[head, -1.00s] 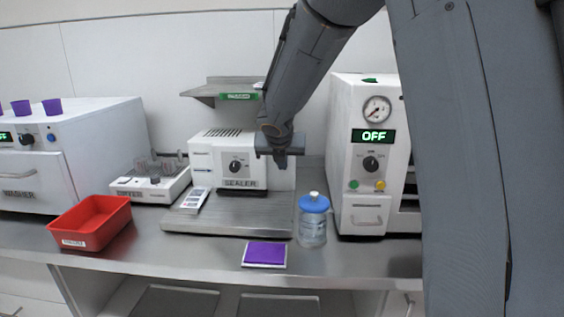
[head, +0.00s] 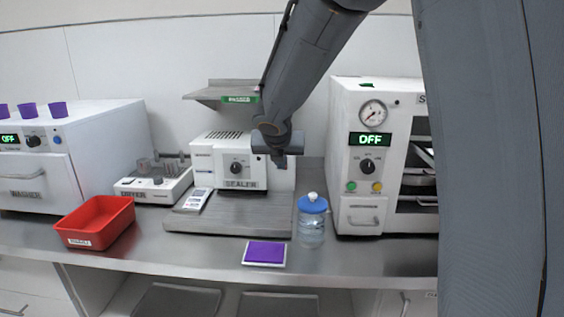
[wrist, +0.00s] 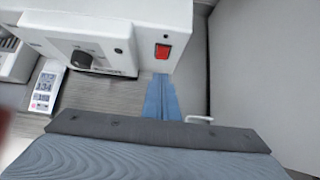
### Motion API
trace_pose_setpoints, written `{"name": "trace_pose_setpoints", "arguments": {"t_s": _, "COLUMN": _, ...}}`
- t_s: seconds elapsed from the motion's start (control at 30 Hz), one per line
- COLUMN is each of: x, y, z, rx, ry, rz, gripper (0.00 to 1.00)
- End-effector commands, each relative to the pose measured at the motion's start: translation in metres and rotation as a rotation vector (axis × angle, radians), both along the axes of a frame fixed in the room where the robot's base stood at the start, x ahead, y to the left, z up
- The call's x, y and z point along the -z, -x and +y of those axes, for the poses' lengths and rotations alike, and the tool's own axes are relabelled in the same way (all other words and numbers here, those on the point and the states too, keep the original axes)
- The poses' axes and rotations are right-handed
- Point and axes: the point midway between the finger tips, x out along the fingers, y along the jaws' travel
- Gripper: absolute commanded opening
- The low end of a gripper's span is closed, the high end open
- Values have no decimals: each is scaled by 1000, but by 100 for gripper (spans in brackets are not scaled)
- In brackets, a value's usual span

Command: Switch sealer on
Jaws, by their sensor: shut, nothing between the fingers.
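The white sealer (head: 226,160) stands on the steel counter, with a black dial (head: 237,168) and a SEALER label on its front. In the wrist view, a red rocker switch (wrist: 162,51) shows on the sealer's white face, right of the dial (wrist: 82,60); I cannot read its position. My gripper (head: 280,166) is at the sealer's right end, in front of it in the head view, and hides that part. In the wrist view, my shut, empty blue-grey fingers (wrist: 160,84) point at the area just below the switch. I cannot tell whether they touch the sealer.
A blue-lidded bottle (head: 312,222) stands close at the right, beside a white sterilizer (head: 345,150) showing OFF. A steel shelf (head: 206,94) hangs above the sealer. A handheld device (head: 196,200) lies before it. A purple pad (head: 264,253) and red bin (head: 96,222) are nearer the front.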

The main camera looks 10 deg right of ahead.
Motion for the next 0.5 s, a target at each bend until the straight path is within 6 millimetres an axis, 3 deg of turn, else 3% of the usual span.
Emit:
{"name": "trace_pose_setpoints", "arguments": {"t_s": 0.03, "x": -15, "y": 8, "z": 3, "rx": -1, "ry": 0, "rz": -6, "gripper": 0}}
{"name": "trace_pose_setpoints", "arguments": {"t_s": 0.2, "x": -41, "y": 32, "z": 11, "rx": -1, "ry": 0, "rz": -5, "gripper": 0}}
{"name": "trace_pose_setpoints", "arguments": {"t_s": 0.5, "x": -66, "y": 56, "z": 18, "rx": 0, "ry": 0, "rz": -1, "gripper": 0}}
